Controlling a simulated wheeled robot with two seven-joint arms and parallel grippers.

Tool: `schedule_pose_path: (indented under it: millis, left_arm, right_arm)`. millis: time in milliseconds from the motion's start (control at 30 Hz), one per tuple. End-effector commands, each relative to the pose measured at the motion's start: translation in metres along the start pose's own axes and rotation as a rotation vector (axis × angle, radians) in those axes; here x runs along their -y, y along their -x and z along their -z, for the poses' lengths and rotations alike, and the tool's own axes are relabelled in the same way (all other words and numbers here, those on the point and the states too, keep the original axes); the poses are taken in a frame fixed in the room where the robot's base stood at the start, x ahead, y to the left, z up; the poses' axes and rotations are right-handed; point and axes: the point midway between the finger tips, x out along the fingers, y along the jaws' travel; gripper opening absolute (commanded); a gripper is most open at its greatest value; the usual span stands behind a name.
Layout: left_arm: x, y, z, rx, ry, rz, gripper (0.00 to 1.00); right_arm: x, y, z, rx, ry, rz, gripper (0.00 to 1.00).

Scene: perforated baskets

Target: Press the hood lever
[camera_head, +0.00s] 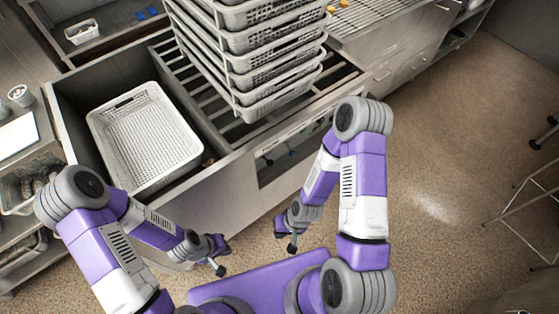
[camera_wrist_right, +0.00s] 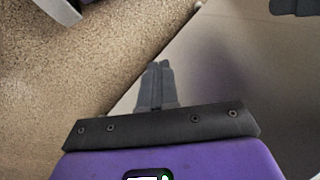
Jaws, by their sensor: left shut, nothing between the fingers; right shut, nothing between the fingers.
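I cannot make out a hood lever in either view. My left gripper (camera_head: 219,269) is shut and empty, low in front of the metal sink counter (camera_head: 235,205). My right gripper (camera_head: 292,247) is shut and empty, to the right of the left one and also in front of the counter. In the right wrist view, the right gripper's dark fingers (camera_wrist_right: 158,75) are together with nothing between them, over a smooth grey surface and speckled floor. Neither gripper appears to touch anything.
A white perforated basket (camera_head: 150,135) sits in the sink basin. A tall stack of grey perforated baskets (camera_head: 275,75) stands on the slatted rack beside it. A shelf unit is at the left. Tan floor (camera_head: 440,170) is open at the right, with a thin-legged metal frame (camera_head: 520,205) at the edge.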

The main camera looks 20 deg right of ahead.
Motion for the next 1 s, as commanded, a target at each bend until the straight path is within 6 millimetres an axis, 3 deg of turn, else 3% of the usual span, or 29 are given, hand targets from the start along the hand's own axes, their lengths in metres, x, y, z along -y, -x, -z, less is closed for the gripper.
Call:
schedule_pose_path:
  millis: [133, 267, 400, 600, 800, 1000]
  left_arm:
    - [0.001, -0.003, 0.000, 0.000, 0.000, 0.000, 0.00]
    - [0.002, -0.007, 0.000, 0.000, -0.001, 0.000, 0.00]
    - [0.004, -0.013, 0.001, 0.000, -0.001, 0.000, 0.00]
    - [0.007, -0.020, 0.001, 0.000, -0.001, 0.000, 0.00]
    - [0.010, -0.027, 0.001, 0.000, -0.001, 0.000, 0.00]
    - [0.012, -0.032, 0.002, 0.000, -0.001, 0.000, 0.00]
  right_arm:
    - [0.001, -0.001, 0.025, -0.059, 0.099, 0.024, 0.00]
    - [0.005, 0.002, 0.072, -0.175, 0.325, 0.064, 0.00]
    - [0.010, 0.015, 0.129, -0.320, 0.656, 0.087, 0.00]
    - [0.011, 0.043, 0.192, -0.475, 1.157, 0.059, 0.00]
    - [-0.004, 0.074, 0.233, -0.527, 1.663, -0.034, 0.00]
    - [-0.030, 0.100, 0.256, -0.473, 2.060, -0.139, 0.00]
